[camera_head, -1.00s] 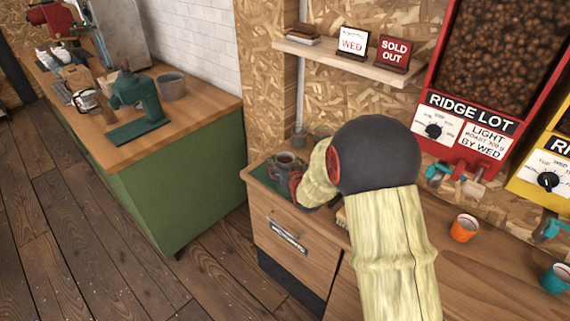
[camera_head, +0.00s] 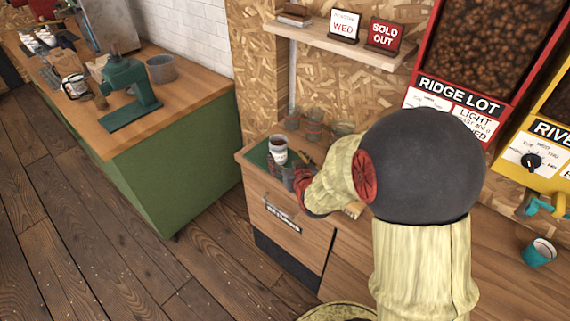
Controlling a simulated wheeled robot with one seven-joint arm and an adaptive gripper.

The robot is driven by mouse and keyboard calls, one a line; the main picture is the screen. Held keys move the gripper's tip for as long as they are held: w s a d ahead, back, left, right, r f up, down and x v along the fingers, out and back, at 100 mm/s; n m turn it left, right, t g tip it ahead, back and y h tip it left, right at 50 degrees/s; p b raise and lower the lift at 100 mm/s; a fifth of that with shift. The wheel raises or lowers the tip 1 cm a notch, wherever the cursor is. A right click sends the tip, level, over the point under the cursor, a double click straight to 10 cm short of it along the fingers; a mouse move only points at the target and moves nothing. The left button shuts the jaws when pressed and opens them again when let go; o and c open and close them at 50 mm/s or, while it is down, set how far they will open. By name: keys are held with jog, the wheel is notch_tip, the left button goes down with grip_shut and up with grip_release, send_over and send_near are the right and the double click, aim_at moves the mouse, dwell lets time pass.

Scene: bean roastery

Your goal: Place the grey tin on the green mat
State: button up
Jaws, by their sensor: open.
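A grey tin (camera_head: 278,151) with a pale upper band and dark top stands upright on the green mat (camera_head: 257,156) at the left end of the wooden counter. My gripper (camera_head: 291,179) is open, low and just to the right of the tin on the near side. The gap between them is too small to judge, so I cannot tell whether they touch. My red wrist and arm hide the fingers in part and cover the mat's right side.
Several small pots (camera_head: 314,125) stand behind the mat against the wall. A teal cup (camera_head: 539,252) stands at the right of the counter. A shelf (camera_head: 340,45) hangs above. A green bench (camera_head: 190,150) lies left across a floor gap.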

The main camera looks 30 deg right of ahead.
jog(key=s+a+r+g+y, duration=0.1)
jog(key=s+a+r+g, duration=0.1)
jog(key=a+r, duration=0.3)
jog(key=s+a+r+n+g, duration=0.1)
jog(key=s+a+r+g, duration=0.1)
jog(key=s, duration=0.6)
jog(key=s+a+r+n+g+y, duration=0.1)
jog(key=s+a+r, duration=0.3)
jog(key=s, duration=0.5)
jog(key=s+a+r+g+y, duration=0.1)
jog(key=s+a+r+g, duration=0.1)
jog(key=s+a, duration=0.3)
jog(key=s+r, duration=0.1)
jog(key=s, duration=0.2)
jog(key=shift+s+a+r+n+g, duration=0.15)
jog(key=shift+s+a+n+g, duration=0.2)
jog(key=shift+s+n+g, duration=0.05)
